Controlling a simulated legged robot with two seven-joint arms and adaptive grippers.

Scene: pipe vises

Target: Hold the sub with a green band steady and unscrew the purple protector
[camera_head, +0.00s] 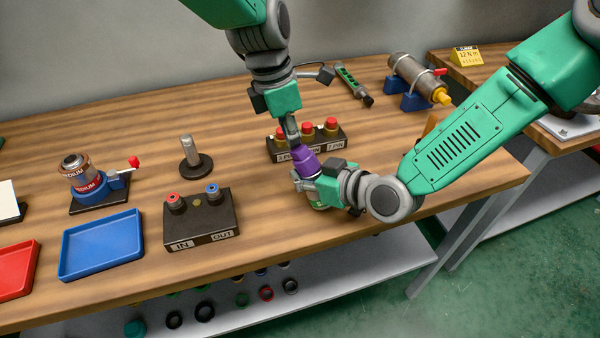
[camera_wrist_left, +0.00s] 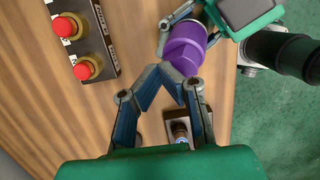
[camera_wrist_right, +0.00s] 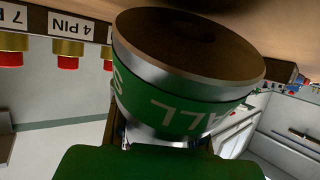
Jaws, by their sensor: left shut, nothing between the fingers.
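The sub with a green band (camera_wrist_right: 185,105) is large in the right wrist view, with upside-down white lettering on the band. A little green (camera_head: 320,206) shows in the head view under my right gripper (camera_head: 312,185), which is shut around the sub. The purple protector (camera_head: 302,160) is at the sub's upper end, tilted. It also shows in the left wrist view (camera_wrist_left: 186,45), beside the right gripper's fingers. My left gripper (camera_head: 293,132) is just above the protector, its fingertips together and empty (camera_wrist_left: 178,86). Whether it touches the protector cannot be told.
A black block with several red-topped plugs (camera_head: 331,133) stands close behind the protector. The IN/OUT block (camera_head: 198,218), blue tray (camera_head: 101,245), red tray (camera_head: 14,270) and a vise (camera_head: 98,190) are to the left. A pipe vise (camera_head: 410,78) is at the back right.

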